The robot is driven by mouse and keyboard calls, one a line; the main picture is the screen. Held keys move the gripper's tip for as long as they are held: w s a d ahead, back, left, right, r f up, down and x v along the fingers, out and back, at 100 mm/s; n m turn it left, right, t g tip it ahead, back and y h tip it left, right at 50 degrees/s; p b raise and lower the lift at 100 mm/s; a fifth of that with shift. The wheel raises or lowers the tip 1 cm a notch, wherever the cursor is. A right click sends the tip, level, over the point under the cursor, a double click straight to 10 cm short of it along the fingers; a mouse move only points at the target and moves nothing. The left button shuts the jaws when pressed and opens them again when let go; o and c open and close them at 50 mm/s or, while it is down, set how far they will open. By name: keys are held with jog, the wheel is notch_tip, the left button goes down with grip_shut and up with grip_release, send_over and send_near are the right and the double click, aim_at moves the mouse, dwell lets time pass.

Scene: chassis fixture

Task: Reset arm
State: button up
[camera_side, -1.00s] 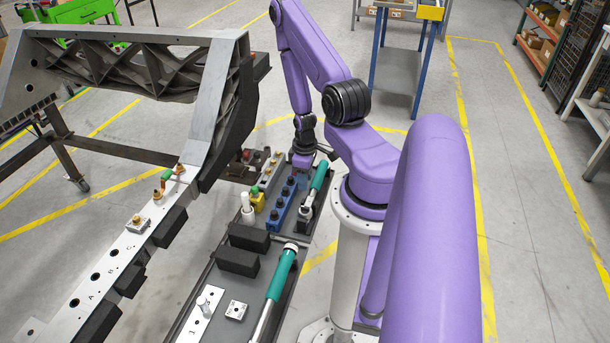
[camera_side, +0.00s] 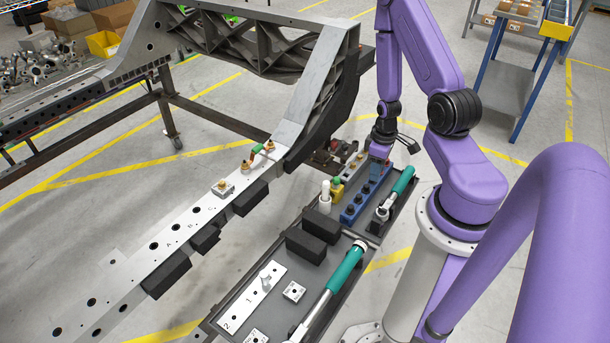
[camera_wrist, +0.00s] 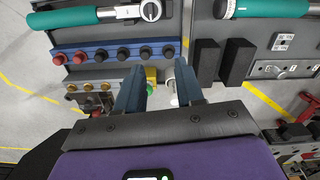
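My gripper (camera_side: 381,150) hangs pointing down above the far end of the tool tray (camera_side: 340,262). In the wrist view my gripper (camera_wrist: 159,80) has its two dark blue fingers well apart, with nothing held between them. Below and between them show a yellow block (camera_wrist: 151,75) with a green knob and part of a white cylinder (camera_wrist: 174,100). The white cylinder also stands in the side view (camera_side: 325,197). The metal chassis (camera_side: 320,85) stands left of my arm, apart from the gripper.
The tray holds a blue rail with black and red knobs (camera_wrist: 108,53), teal-handled tools (camera_side: 345,268) and black blocks (camera_side: 306,244). A perforated bar (camera_side: 195,228) with black pads runs left of the tray. A blue-legged cart (camera_side: 500,82) stands behind.

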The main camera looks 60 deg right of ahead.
jog(key=w+a+r+n, duration=0.3)
jog(key=a+r, duration=0.4)
jog(key=a, duration=0.2)
jog(key=w+a+r+n, duration=0.3)
jog(key=a+r, duration=0.4)
jog(key=a, duration=0.2)
jog(key=s+a+r+n, duration=0.5)
jog(key=s+a+r, duration=0.3)
jog(key=s+r, duration=0.3)
jog(key=s, duration=0.3)
jog(key=shift+a+r, duration=0.35)
